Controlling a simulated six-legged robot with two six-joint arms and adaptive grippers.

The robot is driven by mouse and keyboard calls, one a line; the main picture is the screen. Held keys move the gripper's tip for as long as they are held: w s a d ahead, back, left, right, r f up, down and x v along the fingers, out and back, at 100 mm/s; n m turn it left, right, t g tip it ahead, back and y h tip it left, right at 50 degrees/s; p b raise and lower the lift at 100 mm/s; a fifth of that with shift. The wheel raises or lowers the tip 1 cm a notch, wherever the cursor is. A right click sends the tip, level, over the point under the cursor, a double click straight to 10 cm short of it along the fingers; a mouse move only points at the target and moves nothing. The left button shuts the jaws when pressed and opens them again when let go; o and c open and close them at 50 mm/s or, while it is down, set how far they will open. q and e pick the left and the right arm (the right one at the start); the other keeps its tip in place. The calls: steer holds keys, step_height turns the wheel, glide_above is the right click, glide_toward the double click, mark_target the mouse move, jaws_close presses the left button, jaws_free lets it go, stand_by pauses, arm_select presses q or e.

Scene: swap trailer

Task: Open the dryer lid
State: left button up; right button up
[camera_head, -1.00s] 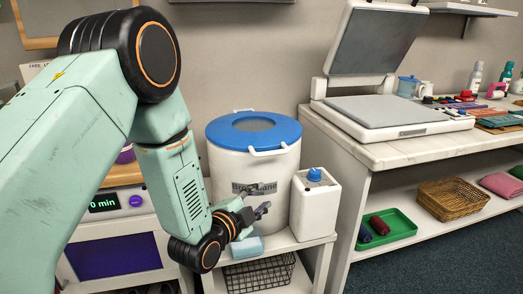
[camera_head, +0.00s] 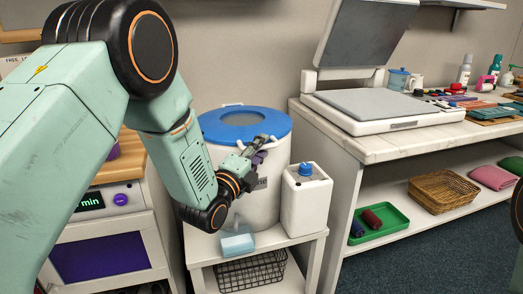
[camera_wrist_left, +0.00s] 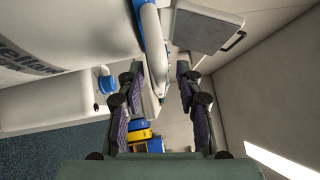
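The dryer is a white drum (camera_head: 262,205) with a blue lid (camera_head: 216,124), which is shut. A white handle sticks out at the lid's front but is mostly hidden in the head view. My left gripper (camera_head: 261,150) is at the lid's front rim, level with the handle. I cannot tell whether either finger touches the handle. My right gripper is not in view.
A white jug with a blue cap (camera_head: 307,205) stands close to the dryer's right. A wire basket (camera_head: 250,272) is below. A heat press (camera_head: 385,105) stands on the right-hand bench.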

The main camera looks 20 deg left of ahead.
arm_select(q)
steer(key=shift+w+r, duration=0.15)
steer(key=shift+w, duration=0.55)
steer(key=shift+s, duration=0.15)
steer(key=shift+c, duration=1.4)
jaws_close()
